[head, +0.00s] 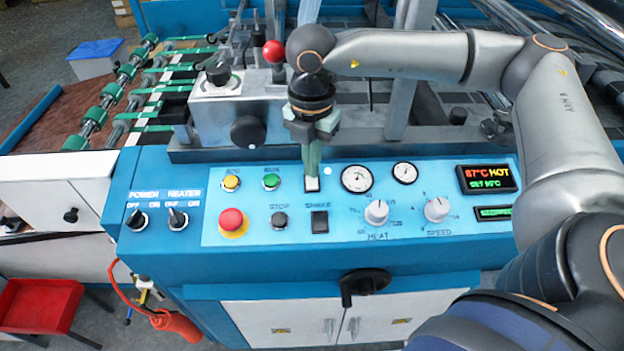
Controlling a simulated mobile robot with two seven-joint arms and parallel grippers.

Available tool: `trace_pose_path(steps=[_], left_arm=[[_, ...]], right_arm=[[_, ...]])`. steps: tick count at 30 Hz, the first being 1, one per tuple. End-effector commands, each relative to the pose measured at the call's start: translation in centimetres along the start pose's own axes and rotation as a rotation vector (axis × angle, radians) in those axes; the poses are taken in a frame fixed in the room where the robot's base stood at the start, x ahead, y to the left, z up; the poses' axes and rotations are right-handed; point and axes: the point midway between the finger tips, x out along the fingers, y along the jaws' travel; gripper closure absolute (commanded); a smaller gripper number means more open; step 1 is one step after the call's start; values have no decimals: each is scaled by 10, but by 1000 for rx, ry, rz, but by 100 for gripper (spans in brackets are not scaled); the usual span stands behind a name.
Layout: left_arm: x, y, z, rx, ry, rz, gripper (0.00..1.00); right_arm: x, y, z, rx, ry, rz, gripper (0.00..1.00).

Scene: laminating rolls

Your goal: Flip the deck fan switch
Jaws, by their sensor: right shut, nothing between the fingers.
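A blue control panel (340,228) faces me on the front of the laminating machine. In its upper middle is a small rocker switch (312,184) with a white face and dark surround. Its label does not show, so I cannot read it as the deck fan switch. My right gripper (313,168) comes down from above, shut and empty, with its fingertips at the top edge of this switch. They overlap the switch's upper part, and I cannot tell if they touch. My left gripper is not in view.
A black SHAKE rocker (319,222) sits just below, and a red mushroom button (232,221) is to the left. Gauges (356,178), HEAT (376,212) and SPEED (437,210) knobs are to the right. A display (487,178) reads 87°C HOT. Rollers lie behind.

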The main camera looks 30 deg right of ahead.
Motion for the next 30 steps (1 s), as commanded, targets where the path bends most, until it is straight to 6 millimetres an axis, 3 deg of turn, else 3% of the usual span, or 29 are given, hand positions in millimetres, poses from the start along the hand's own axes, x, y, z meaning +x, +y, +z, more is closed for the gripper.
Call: trace_pose_path(steps=[5,30], left_arm=[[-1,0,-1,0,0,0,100],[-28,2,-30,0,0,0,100]], right_arm=[[-2,0,-1,-1,2,-2,100],[-67,0,0,-1,1,-2,100]])
